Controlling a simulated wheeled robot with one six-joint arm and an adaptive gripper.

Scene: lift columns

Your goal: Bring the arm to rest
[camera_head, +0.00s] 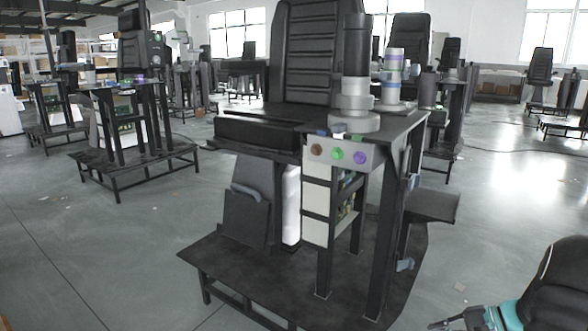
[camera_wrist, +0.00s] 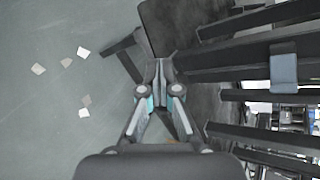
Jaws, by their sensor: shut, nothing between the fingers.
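My gripper (camera_wrist: 160,76) is shut and empty, its two fingers meeting in the middle of the wrist view. In the head view my gripper (camera_head: 446,323) shows at the bottom right edge, partly cut off, beside my dark arm link with a teal band. It is over the floor, to the right of the black lift column stand (camera_head: 230,270). In the wrist view, dark parts of the stand (camera_wrist: 235,60) lie behind and to the right of the fingers. I cannot tell the exact gap to them.
The stand carries a black seat (camera_head: 305,55), a panel with coloured buttons (camera_head: 338,153) and a side pad (camera_head: 432,205). Grey floor (camera_head: 510,200) is open to the right. Pale scraps (camera_wrist: 82,52) lie on the floor. Similar stands (camera_head: 125,165) stand farther back.

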